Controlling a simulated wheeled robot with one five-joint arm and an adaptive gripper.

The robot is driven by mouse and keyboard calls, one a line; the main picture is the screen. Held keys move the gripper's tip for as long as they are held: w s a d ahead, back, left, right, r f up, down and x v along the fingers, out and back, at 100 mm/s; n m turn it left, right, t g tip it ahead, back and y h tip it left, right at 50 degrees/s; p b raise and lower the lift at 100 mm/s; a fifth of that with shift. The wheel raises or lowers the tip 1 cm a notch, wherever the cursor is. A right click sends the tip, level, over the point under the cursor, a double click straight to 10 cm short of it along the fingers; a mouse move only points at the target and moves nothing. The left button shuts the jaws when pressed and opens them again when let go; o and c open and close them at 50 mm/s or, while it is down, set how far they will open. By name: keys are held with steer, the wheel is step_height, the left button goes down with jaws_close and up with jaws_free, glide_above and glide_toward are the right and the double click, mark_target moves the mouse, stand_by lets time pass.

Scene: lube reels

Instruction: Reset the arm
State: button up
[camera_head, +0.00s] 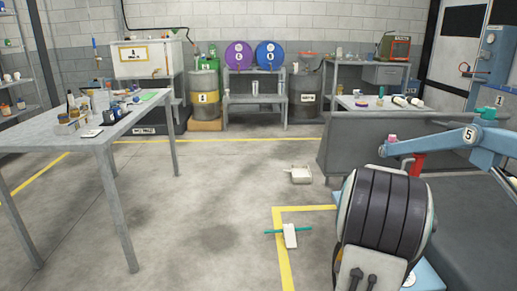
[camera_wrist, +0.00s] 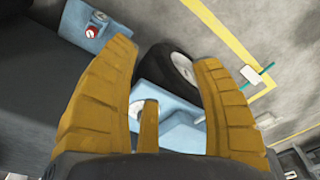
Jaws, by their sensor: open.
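A black tire (camera_wrist: 158,66) and blue machine parts (camera_wrist: 172,103) appear beyond the fingers, at a distance I cannot judge. My gripper and arm do not show in the head view.
A large black tire (camera_head: 385,215) stands at the lower right, beside a blue lift arm (camera_head: 450,143). A cluttered table (camera_head: 75,135) is at left.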

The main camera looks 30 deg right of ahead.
steer(key=w+a+r+n+p, duration=0.2)
steer(key=a+r+p, duration=0.2)
steer(key=a+r, duration=0.25)
steer(key=w+a+r+n+t+p, duration=0.1)
steer(key=w+a+r+n+p, duration=0.15)
steer(key=a+r, duration=0.35)
steer(key=w+a+r+n+p, duration=0.1)
steer(key=a+r+n+p, duration=0.1)
steer(key=a+r+p, duration=0.45)
steer(key=s+a+r+n+t+p, duration=0.1)
steer(key=s+a+r+n+p, duration=0.2)
steer(key=a+r+p, duration=0.2)
steer(key=s+a+r+n+y+p, duration=0.1)
steer(key=s+a+r+n+p, duration=0.3)
steer(key=a+r, duration=0.5)
steer(key=shift+r+t+p, duration=0.4)
steer(key=shift+r+p, duration=0.15)
steer(key=shift+p, duration=0.35)
steer(key=shift+w+d+n, duration=0.1)
steer(key=shift+n, duration=0.15)
